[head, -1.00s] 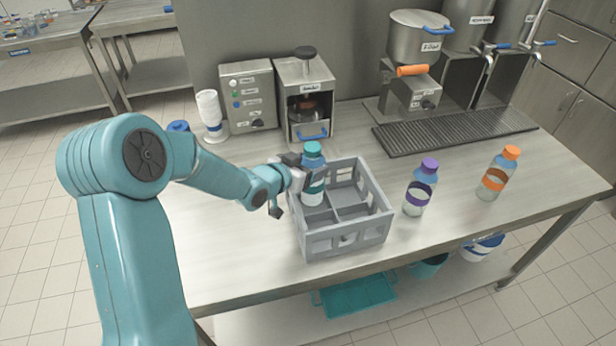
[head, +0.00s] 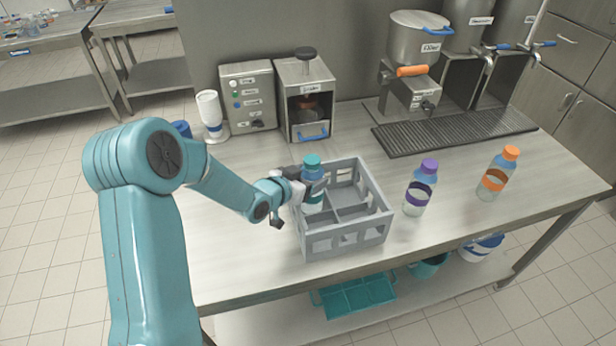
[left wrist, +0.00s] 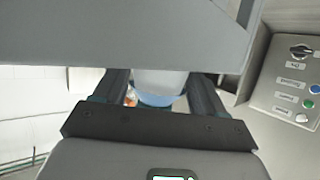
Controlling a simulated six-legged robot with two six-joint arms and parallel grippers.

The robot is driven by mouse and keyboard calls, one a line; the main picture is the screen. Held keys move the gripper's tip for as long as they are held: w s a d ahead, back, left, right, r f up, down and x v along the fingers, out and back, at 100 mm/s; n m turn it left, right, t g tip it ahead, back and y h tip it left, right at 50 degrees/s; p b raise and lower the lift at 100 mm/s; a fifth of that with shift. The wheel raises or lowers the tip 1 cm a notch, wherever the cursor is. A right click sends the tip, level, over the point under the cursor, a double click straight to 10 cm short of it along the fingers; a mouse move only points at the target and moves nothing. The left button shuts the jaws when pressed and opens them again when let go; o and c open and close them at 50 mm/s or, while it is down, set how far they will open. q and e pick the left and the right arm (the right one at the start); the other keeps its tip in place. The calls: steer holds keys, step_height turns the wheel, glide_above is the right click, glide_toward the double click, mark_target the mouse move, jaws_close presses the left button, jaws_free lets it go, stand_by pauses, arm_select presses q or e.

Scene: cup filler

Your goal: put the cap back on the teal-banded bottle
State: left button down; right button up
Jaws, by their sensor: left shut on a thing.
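The teal-banded bottle (head: 313,175) has a teal cap (head: 312,160) on its top and stands upright. It is partly inside the back-left compartment of the grey crate (head: 345,241); the crate and gripper hide its lower part, so I cannot tell whether it touches the crate floor. My left gripper (head: 302,183) is shut on the bottle's body from the left. In the left wrist view the pale bottle (left wrist: 160,84) shows between my two dark fingers, with a grey crate wall (left wrist: 110,40) across the top. My right gripper is not in view.
A purple-banded bottle (head: 418,190) and an orange-banded bottle (head: 497,175), both capped, stand right of the crate. Behind are a button box (head: 248,95), a press-like machine (head: 305,100), a white dispenser (head: 210,113) and a drip grate (head: 455,128). The front right of the table is clear.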

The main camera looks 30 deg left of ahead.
arm_select(q)
steer(key=shift+c, duration=0.4)
jaws_free()
steer(key=shift+f, duration=0.1)
steer(key=shift+r+p, duration=0.35)
steer(key=shift+p, duration=0.05)
steer(key=b+v, duration=0.2)
steer(key=v, duration=1)
steer(key=shift+f, duration=0.2)
steer(key=shift+a, duration=0.1)
